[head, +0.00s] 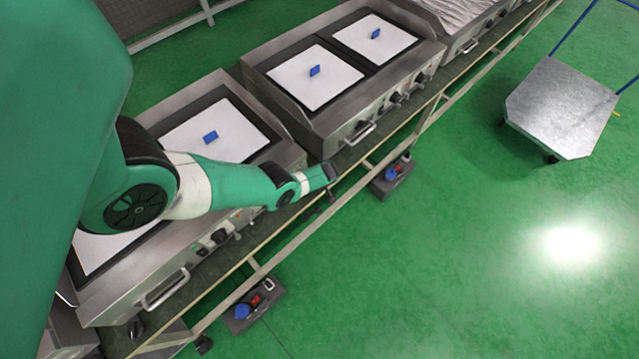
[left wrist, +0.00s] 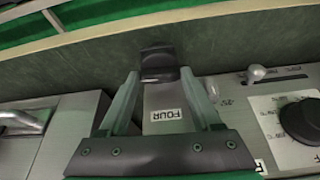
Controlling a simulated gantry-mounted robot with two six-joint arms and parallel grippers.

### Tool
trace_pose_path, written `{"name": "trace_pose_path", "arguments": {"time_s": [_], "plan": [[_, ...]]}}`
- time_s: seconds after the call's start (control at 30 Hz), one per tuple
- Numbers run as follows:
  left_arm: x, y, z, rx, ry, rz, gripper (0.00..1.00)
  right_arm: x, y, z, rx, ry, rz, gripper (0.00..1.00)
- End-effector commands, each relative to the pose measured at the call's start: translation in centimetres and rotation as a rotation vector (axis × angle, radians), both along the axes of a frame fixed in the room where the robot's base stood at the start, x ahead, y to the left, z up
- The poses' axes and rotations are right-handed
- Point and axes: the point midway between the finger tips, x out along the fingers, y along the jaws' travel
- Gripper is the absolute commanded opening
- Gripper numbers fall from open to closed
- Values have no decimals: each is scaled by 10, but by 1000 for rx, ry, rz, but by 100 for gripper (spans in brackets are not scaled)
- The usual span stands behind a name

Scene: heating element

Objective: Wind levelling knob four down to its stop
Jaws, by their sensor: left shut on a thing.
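Levelling knob four (left wrist: 158,62) is a dark knob at the top middle of the left wrist view, just beyond a white label reading FOUR (left wrist: 168,115). My left gripper (left wrist: 159,78) has its two fingers on either side of the knob and is shut on it. In the head view my left arm reaches across the front of the nearer appliance, and its gripper (head: 329,171) ends at the gap between two appliances. The knob is hidden there. How far the knob is wound cannot be told. My right gripper is not in view.
Another black knob (left wrist: 302,120) on a marked dial plate and a small lever (left wrist: 256,73) sit right of the gripper. A metal handle (left wrist: 22,120) is at left. A rail (head: 262,270) runs along the appliance fronts. A flat cart (head: 562,108) stands on open green floor.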

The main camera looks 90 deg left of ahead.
Motion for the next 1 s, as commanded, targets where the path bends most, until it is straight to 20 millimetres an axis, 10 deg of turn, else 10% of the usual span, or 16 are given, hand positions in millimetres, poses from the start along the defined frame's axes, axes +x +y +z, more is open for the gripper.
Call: {"name": "trace_pose_path", "arguments": {"time_s": [0.37, 0.4, 0.43, 0.77, 1.0], "plan": [[0, 0, 0, 0, -2, 4, 9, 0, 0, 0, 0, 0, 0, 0], [0, 0, 0, 0, -2, 4, 72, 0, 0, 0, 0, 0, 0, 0], [0, 0, 0, 0, -2, 4, 78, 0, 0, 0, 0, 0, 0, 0], [1, 0, 3, 1, -1, 3, 78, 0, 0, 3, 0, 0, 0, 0], [8, -10, 41, 0, 0, 0, 78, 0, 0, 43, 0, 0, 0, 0]]}}
